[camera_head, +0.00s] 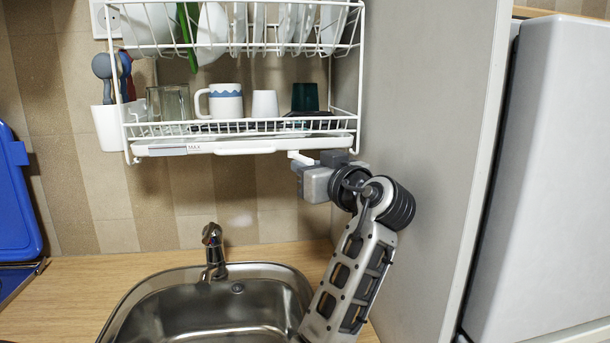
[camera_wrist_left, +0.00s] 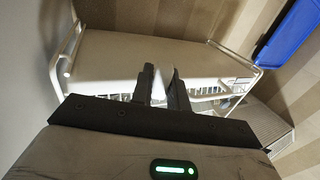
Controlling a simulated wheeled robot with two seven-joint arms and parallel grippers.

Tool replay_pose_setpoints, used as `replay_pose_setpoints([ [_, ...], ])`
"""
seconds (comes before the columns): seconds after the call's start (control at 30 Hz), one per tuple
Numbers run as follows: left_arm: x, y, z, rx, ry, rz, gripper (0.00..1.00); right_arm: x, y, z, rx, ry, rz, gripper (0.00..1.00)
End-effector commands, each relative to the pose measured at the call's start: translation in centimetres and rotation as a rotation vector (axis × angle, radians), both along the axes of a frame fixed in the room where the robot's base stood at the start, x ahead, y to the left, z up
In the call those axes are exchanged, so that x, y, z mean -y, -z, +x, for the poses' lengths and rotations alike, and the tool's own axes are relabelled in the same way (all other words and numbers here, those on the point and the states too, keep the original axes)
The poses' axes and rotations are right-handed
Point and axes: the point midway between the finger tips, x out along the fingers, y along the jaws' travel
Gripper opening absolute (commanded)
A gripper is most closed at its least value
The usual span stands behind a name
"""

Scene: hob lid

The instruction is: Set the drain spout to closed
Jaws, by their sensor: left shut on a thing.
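The white drain spout (camera_head: 299,157) sits under the right front of the drip tray (camera_head: 245,147) of the wall dish rack (camera_head: 128,95). In the head view it points left, close to level and along the tray's front edge. My left gripper (camera_head: 312,165) is at the spout's right end, just below the tray, shut on the spout. In the left wrist view the two dark fingers (camera_wrist_left: 163,88) stand either side of a white piece, the spout (camera_wrist_left: 159,84), under the pale tray underside (camera_wrist_left: 140,58). The fingers hide part of the spout. My right gripper is not in view.
The rack holds plates, mugs (camera_head: 222,101) and glasses. A steel sink (camera_head: 135,308) with a tap (camera_head: 213,250) lies below. A grey side panel (camera_head: 425,120) stands close to the right of my arm. A blue board (camera_head: 15,200) stands at the left.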

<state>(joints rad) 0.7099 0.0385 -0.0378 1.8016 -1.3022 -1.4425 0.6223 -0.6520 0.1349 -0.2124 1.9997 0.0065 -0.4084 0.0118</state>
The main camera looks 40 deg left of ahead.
Motion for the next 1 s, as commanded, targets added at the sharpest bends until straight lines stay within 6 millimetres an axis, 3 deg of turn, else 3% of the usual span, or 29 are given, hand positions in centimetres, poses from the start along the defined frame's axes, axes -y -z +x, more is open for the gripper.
replay_pose_setpoints([
  [0.17,0.0,0.0,0.0,-0.002,0.001,0.001,0.0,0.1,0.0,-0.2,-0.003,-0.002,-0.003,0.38],
  [0.2,0.0,0.0,0.0,-0.002,0.002,0.001,0.19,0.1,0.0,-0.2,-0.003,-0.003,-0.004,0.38],
  [0.27,0.0,0.0,0.0,-0.002,0.002,0.001,0.36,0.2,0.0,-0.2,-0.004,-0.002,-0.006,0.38],
  [0.3,0.0,0.0,0.0,-0.002,0.002,0.001,0.38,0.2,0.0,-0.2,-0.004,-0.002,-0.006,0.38],
  [0.67,0.0,-0.7,0.0,0.002,0.002,-0.001,0.38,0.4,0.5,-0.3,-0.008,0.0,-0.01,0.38],
  [0.83,0.1,-3.5,0.0,0.007,0.003,-0.001,0.38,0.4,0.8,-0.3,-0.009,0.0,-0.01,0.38],
  [1.0,1.9,-6.5,-2.3,0.009,0.006,-0.002,0.38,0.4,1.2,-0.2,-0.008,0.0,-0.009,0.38],
])
